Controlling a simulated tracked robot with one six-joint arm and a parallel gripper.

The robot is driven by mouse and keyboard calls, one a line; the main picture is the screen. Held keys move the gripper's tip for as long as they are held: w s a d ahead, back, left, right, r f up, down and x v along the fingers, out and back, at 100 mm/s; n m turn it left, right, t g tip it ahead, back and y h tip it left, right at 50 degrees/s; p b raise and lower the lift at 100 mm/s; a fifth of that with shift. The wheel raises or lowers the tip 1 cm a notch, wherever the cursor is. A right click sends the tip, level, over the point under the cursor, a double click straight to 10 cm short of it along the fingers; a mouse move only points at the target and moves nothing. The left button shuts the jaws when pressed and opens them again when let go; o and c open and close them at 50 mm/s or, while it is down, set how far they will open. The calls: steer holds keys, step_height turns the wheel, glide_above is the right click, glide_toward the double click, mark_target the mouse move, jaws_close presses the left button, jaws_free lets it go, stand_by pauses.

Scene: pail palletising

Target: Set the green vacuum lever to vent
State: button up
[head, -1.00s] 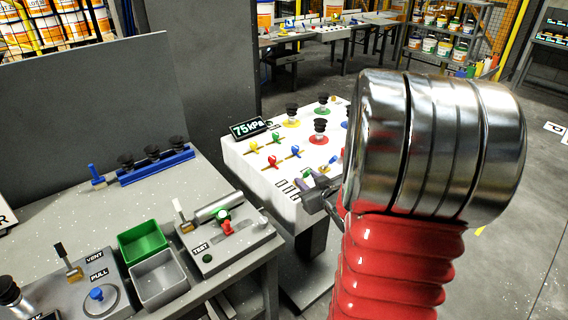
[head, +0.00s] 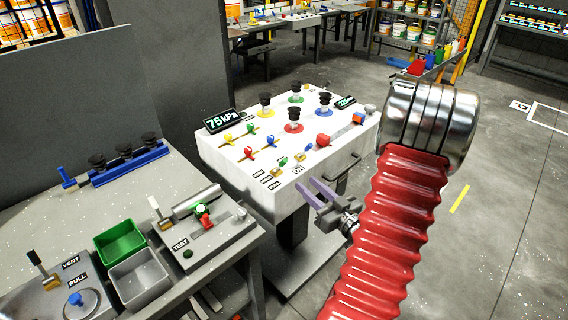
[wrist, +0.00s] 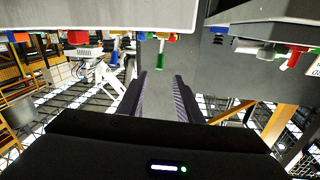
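The white console (head: 225,165) stands in the middle of the head view. On its left part are several small coloured levers in brass slots. The green lever (head: 250,128) is the far one, with a yellow lever (head: 228,139) to its left and a blue lever (head: 272,140) nearer and to its right. Their labels are too small to read. My gripper (head: 308,188) is open and empty just off the console's near right edge, apart from the levers. The wrist view shows its two fingers (wrist: 163,80) spread with nothing between them. That view appears upside down, with coloured knobs along its top.
A 75kPa display (head: 222,120) stands at the console's back left. Black suction cups (head: 293,115) on coloured bases stand behind the levers. A grey bench (head: 50,215) with trays is at left. Open floor lies right.

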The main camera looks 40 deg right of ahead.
mark_target(284, 162)
steer(key=shift+w, duration=0.1)
steer(key=w, duration=0.4)
steer(key=w+d, duration=0.1)
steer(key=w, duration=0.4)
steer(key=w+d, duration=0.1)
steer(key=w, duration=0.3)
steer(key=shift+w, duration=0.3)
steer(key=shift+c, duration=0.5)
jaws_close()
